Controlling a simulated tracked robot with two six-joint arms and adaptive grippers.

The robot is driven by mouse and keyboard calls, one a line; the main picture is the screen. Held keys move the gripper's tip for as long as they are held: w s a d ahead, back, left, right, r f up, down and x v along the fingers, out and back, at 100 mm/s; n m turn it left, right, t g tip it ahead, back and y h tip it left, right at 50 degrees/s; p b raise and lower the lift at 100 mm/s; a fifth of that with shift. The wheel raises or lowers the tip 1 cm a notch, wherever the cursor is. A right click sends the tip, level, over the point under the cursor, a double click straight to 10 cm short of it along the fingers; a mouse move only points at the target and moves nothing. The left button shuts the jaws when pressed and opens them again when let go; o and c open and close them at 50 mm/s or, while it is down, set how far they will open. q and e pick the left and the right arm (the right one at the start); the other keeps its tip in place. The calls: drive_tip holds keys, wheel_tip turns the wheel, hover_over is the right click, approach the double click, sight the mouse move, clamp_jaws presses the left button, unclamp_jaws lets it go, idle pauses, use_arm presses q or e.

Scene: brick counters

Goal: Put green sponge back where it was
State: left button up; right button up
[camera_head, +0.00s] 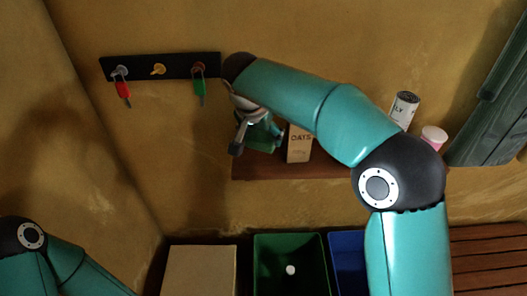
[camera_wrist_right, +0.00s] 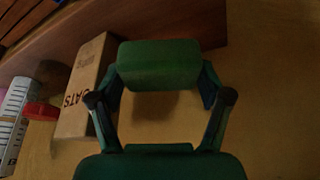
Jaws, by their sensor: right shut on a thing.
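The green sponge (camera_wrist_right: 158,66) is a dark green block between the fingertips of my right gripper (camera_wrist_right: 160,80) in the right wrist view. My right gripper (camera_head: 253,133) is shut on it. In the head view a part of the sponge (camera_head: 262,144) shows below the gripper, at the left end of the brown wall shelf (camera_head: 290,169). The oats box (camera_head: 299,148) stands just right of it. I cannot tell whether the sponge touches the shelf. My left gripper is out of view; only the left arm shows at the lower left.
A can (camera_head: 403,108) and a pink-lidded cup (camera_head: 433,137) are farther right. A black rack (camera_head: 140,68) with red and green tagged keys hangs at upper left. Below are a cardboard box (camera_head: 200,270), a green bin (camera_head: 262,262) and a blue bin (camera_head: 346,245).

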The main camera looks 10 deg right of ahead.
sight(261, 159)
drive_tip(key=shift+f, duration=2.4)
drive_tip(key=o, duration=1)
drive_tip(key=v, duration=1.2)
drive_tip(key=shift+r, duration=0.1)
